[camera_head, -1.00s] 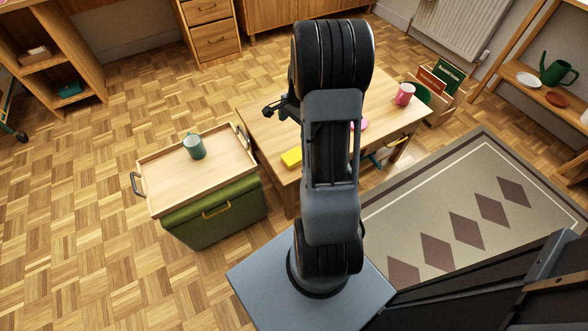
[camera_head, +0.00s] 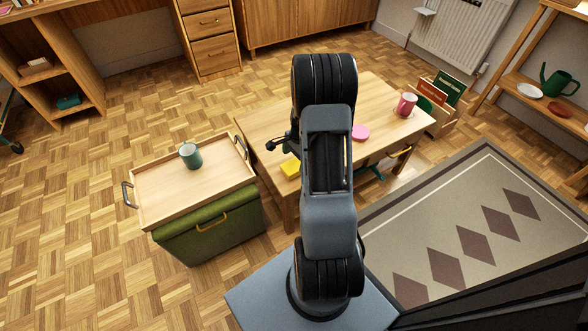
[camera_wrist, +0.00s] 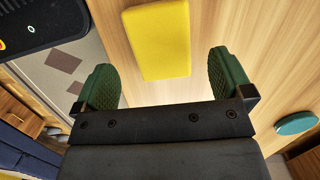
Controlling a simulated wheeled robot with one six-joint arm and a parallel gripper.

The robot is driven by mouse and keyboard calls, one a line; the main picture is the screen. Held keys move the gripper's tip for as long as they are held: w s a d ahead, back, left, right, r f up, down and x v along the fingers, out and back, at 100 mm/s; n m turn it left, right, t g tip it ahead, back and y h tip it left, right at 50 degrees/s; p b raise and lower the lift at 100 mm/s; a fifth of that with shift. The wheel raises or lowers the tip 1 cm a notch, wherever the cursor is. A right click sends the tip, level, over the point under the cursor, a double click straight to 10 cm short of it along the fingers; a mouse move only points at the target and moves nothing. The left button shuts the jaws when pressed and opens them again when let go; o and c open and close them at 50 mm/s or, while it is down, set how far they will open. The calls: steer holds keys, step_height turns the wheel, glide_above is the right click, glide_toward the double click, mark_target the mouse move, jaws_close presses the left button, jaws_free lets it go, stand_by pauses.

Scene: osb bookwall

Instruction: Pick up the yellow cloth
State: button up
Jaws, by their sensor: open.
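The yellow cloth (camera_head: 291,168) is a small flat rectangle lying on the low wooden table (camera_head: 260,132), near its left front edge in the head view. In the wrist view the cloth (camera_wrist: 159,40) lies just beyond my open gripper (camera_wrist: 170,78), roughly in line with the gap between the green finger pads. The gripper is empty and apart from the cloth. In the head view my arm covers the middle of the table, and only part of the gripper (camera_head: 283,143) shows at its left.
A pink disc (camera_head: 360,132) and a pink mug (camera_head: 405,104) stand on the table's right part. A patterned rug (camera_head: 450,215) lies at the right.

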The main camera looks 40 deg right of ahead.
mark_target(294, 165)
steer(key=f, duration=0.1)
steer(key=f+b, duration=0.1)
steer(key=f, duration=0.1)
steer(key=f+b, duration=0.1)
steer(key=shift+w+a+f, duration=0.1)
steer(key=shift+a+f, duration=0.15)
steer(key=shift+a, duration=0.1)
steer(key=shift+c, duration=0.2)
steer(key=c, duration=1)
steer(key=shift+r, duration=0.2)
steer(key=shift+r, duration=0.25)
steer(key=r+p, duration=0.1)
steer(key=r, duration=0.1)
steer(key=r+p, duration=0.1)
steer(key=shift+w+r, duration=0.35)
steer(key=shift+w, duration=0.05)
steer(key=w+r+p, duration=0.1)
steer(key=w+r, duration=0.1)
steer(key=w, duration=0.2)
steer(key=w+a+r+p, duration=0.1)
steer(key=w+r+p, duration=0.1)
steer(key=w+r, duration=0.1)
steer(key=w+r+p, duration=0.1)
steer(key=w+r, duration=0.2)
steer(key=w, duration=0.3)
steer(key=shift+a+r+p, duration=0.25)
steer(key=shift+a+p, duration=0.15)
